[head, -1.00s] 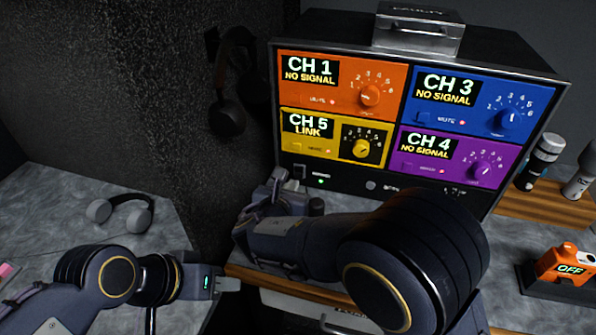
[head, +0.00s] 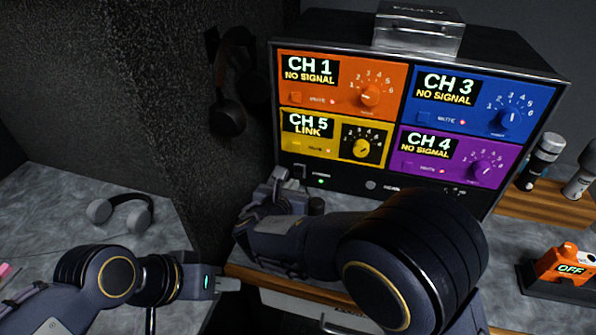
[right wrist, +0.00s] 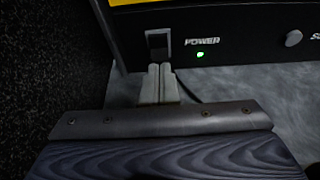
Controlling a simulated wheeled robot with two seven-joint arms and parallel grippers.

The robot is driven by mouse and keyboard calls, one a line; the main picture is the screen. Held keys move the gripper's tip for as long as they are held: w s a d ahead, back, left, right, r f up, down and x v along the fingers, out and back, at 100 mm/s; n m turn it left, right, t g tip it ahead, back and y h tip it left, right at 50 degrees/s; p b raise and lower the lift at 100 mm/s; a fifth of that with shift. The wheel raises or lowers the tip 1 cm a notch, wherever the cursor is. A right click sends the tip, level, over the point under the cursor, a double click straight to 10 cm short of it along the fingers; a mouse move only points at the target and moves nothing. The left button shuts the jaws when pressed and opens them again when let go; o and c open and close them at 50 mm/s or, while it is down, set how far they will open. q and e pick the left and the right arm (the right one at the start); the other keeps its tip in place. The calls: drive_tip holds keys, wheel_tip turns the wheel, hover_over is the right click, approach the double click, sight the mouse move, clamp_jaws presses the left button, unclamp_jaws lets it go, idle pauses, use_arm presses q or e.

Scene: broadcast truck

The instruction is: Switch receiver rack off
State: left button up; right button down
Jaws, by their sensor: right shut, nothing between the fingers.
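The receiver rack (head: 340,181) is a black case with orange, blue, yellow and purple channel panels. Its black power switch (right wrist: 158,42) is at the lower left of the front, beside the word POWER. The green power light (right wrist: 200,55) is lit; it also shows in the head view (head: 320,181). My right gripper (right wrist: 160,70) is shut and empty, its fingertips just below the switch; I cannot tell whether they touch it. In the head view my right arm hides part of the counter. My left gripper (head: 228,284) is away from the rack at lower left; its finger gap is unclear.
Grey headphones (head: 121,212) lie on the left counter, and dark headphones (head: 228,105) hang on the wall left of the rack. A metal case (head: 418,30) sits on the rack. Bottles (head: 541,160) and an orange device reading OFF (head: 568,264) stand at right.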

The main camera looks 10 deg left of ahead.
drive_tip(key=shift+b+x, duration=0.4)
drive_tip(key=shift+x, duration=1.05)
idle(0.5)
drive_tip(key=shift+p+v, duration=0.45)
drive_tip(key=shift+v, duration=3.05)
